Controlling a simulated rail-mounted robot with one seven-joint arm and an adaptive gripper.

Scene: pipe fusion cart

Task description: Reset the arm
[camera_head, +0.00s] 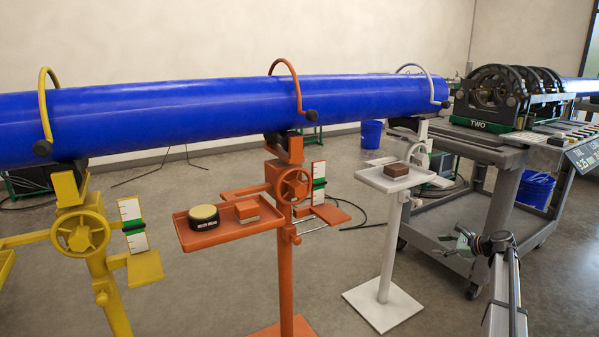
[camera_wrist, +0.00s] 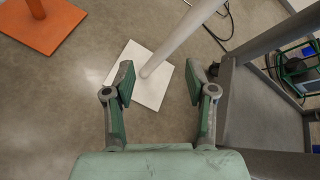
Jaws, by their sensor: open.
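My gripper (camera_wrist: 168,85) is open and empty in the wrist view, its two green-and-grey fingers spread apart above the floor. Between and beyond the fingers are the white stand's square base and post. In the head view my gripper (camera_head: 460,246) is small at the lower right, in front of the grey cart (camera_head: 508,157) and to the right of the white stand (camera_head: 390,240). My arm runs down from it to the bottom right edge. No object is in contact with the fingers in the wrist view.
A long blue pipe (camera_head: 200,112) rests on yellow (camera_head: 95,240), orange (camera_head: 286,240) and white stands. The orange tray (camera_head: 215,237) holds a round tin and a block. A black fusion machine (camera_head: 500,95) sits on the cart. A blue bucket (camera_head: 536,188) stands at the cart.

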